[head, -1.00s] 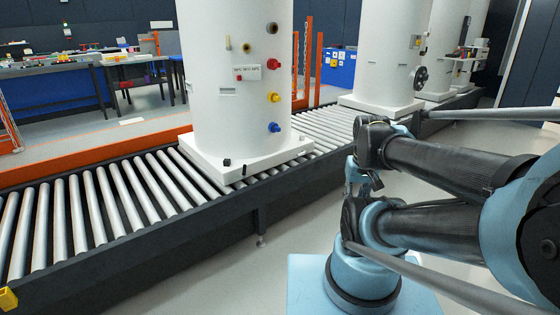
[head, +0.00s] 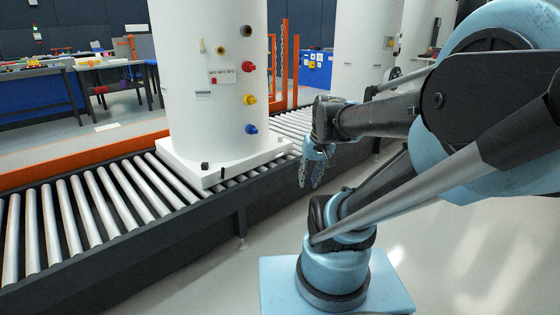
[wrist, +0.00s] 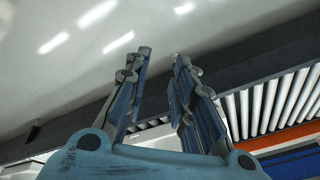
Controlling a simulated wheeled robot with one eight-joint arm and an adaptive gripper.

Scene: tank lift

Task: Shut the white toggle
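A tall white tank (head: 181,130) stands upright on the roller conveyor. I cannot make out for certain which part is the white toggle. My gripper (head: 309,186) hangs fingers down, to the right of the tank and on the near side of the conveyor, apart from both. In the wrist view my gripper (wrist: 161,54) shows two fingers spread with nothing between them.
The roller conveyor (head: 130,205) runs from front left to back right. More white tanks (head: 362,60) stand further along it. An orange post frame (head: 286,65) and a blue cabinet (head: 316,70) are behind. The floor (head: 210,285) in front is clear.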

